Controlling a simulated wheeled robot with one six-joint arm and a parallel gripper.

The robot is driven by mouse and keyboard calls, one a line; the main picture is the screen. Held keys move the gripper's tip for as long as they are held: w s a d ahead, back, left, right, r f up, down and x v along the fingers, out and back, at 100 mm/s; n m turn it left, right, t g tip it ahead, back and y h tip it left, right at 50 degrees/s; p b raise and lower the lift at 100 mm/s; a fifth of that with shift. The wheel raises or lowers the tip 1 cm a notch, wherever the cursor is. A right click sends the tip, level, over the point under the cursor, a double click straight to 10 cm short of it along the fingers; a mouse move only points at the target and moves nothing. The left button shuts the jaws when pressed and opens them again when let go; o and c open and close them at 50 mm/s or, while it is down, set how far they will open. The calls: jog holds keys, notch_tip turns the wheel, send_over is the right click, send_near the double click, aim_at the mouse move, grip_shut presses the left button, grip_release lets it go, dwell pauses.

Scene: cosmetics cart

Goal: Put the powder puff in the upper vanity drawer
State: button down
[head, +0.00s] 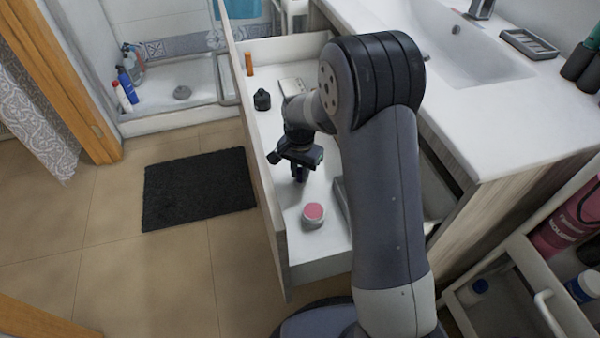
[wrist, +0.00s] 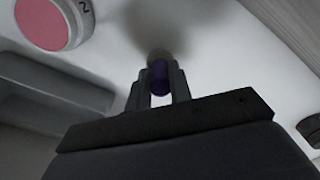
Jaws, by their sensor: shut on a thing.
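The upper vanity drawer (head: 315,268) is pulled open, with a white inside and a wood-toned front. My gripper (head: 301,175) points down inside the drawer's outline. In the wrist view my gripper (wrist: 160,84) is shut on a small purple thing with a tan end (wrist: 160,72), which I take for the powder puff. It is over the white drawer floor, and a soft shadow lies beside it. I cannot tell whether it touches the floor. In the head view the fingers and arm hide the puff.
A pink-topped round jar (head: 313,215) stands in the drawer's near part, beside a grey holder (head: 342,200). A black bottle (head: 262,99) and an orange tube (head: 249,64) stand at the far end. A cart (head: 510,295) is at right.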

aim_at(300, 169)
jog(key=shift+f, duration=0.1)
jog(key=shift+f, duration=0.1)
jog(key=c, duration=1.3)
grip_release()
notch_tip(300, 169, up, 12)
jog(key=p, duration=0.2)
jog(key=shift+r+p, duration=0.2)
jog(key=shift+p, duration=0.2)
